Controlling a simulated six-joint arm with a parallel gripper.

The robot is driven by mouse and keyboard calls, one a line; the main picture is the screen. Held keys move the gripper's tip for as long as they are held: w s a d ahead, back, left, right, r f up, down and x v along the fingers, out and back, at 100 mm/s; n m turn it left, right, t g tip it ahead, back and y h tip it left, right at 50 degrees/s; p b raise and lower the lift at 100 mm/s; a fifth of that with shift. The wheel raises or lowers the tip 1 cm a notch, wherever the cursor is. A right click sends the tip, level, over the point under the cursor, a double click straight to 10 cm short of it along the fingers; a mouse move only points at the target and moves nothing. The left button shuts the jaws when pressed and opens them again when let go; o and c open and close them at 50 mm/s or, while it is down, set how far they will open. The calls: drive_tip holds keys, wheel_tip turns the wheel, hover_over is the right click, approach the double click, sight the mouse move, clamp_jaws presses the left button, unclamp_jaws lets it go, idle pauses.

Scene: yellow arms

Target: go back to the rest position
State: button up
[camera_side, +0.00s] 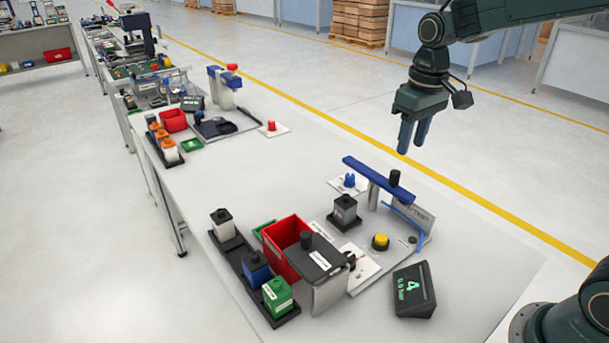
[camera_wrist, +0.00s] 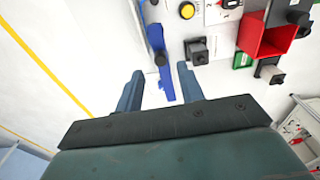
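My gripper (camera_side: 411,134) hangs in the air above and behind the far edge of the table, at the upper right of the side view. Its two blue-grey fingers are apart with nothing between them. In the wrist view the gripper (camera_wrist: 159,86) also shows spread fingers, with the blue bar (camera_wrist: 158,60) of the station seen beyond them. In the side view the blue bar (camera_side: 375,178) stands on its post well below my gripper. My gripper touches nothing.
The white table (camera_side: 270,170) holds a red bin (camera_side: 283,262), a grey block (camera_side: 345,210), a yellow button (camera_side: 380,242) and a display (camera_side: 414,290). White, blue (camera_side: 256,268) and green (camera_side: 277,295) blocks stand in a black tray at the front. Free air surrounds my gripper.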

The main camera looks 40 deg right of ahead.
drive_tip(key=s+a+r+t, duration=0.2)
drive_tip(key=s, duration=0.8)
drive_tip(key=s+a+r+t, duration=0.1)
drive_tip(key=s+r+t, duration=0.1)
drive_tip(key=s, duration=0.9)
drive_tip(key=shift+s+a+t, duration=0.15)
drive_tip(key=shift+a+t, duration=0.25)
drive_tip(key=shift+t, duration=0.1)
